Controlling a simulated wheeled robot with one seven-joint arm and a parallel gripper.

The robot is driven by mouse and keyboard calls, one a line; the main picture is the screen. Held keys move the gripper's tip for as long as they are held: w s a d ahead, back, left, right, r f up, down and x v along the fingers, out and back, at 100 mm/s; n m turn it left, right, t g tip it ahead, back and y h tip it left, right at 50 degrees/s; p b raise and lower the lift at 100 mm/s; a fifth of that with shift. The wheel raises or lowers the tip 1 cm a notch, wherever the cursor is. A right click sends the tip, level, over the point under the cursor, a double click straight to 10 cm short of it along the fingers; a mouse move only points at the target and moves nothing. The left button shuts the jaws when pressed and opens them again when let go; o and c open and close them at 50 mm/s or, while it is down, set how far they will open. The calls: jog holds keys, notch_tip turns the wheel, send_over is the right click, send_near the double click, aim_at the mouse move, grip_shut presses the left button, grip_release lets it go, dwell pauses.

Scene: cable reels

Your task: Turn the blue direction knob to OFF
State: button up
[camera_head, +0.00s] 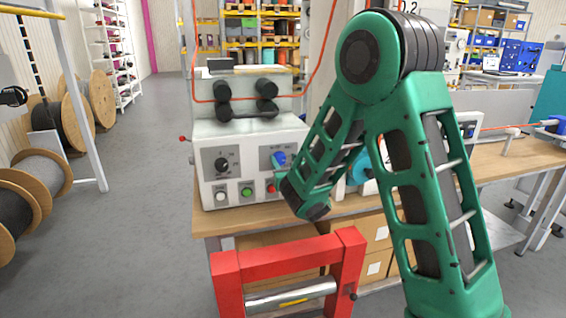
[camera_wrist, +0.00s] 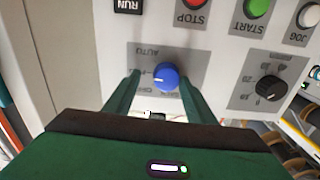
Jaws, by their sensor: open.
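The blue direction knob (camera_wrist: 166,77) sits on a grey plate on the white control panel. The wrist view shows the panel upside down. The knob's white mark points to the left in that view. Small labels surround the knob; AUTO is legible above left, and others are partly covered. My gripper (camera_wrist: 162,72) is open, with one green finger on each side of the knob; I cannot tell whether either touches it. In the head view the blue knob (camera_head: 279,158) shows just above the end of my arm, and the fingers are not clearly visible there.
A black speed dial (camera_wrist: 270,88), a green START button (camera_wrist: 257,8) and a red STOP button (camera_wrist: 194,3) are close by. The machine (camera_head: 240,150) stands on a wooden bench (camera_head: 235,219). A red frame with a roller (camera_head: 285,258) stands in front.

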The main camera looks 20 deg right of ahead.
jog(key=shift+w+a, duration=0.1)
jog(key=shift+a, duration=0.2)
jog(key=shift+c, duration=0.6)
jog(key=shift+a, duration=0.1)
jog(key=c, duration=0.9)
jog(key=shift+d, duration=0.25)
jog(key=shift+a+n, duration=0.2)
jog(key=shift+n, duration=0.1)
jog(key=n, duration=0.4)
jog(key=shift+a, duration=0.1)
jog(key=n, duration=0.4)
jog(key=shift+f+n, duration=0.15)
jog(key=shift+n, duration=0.15)
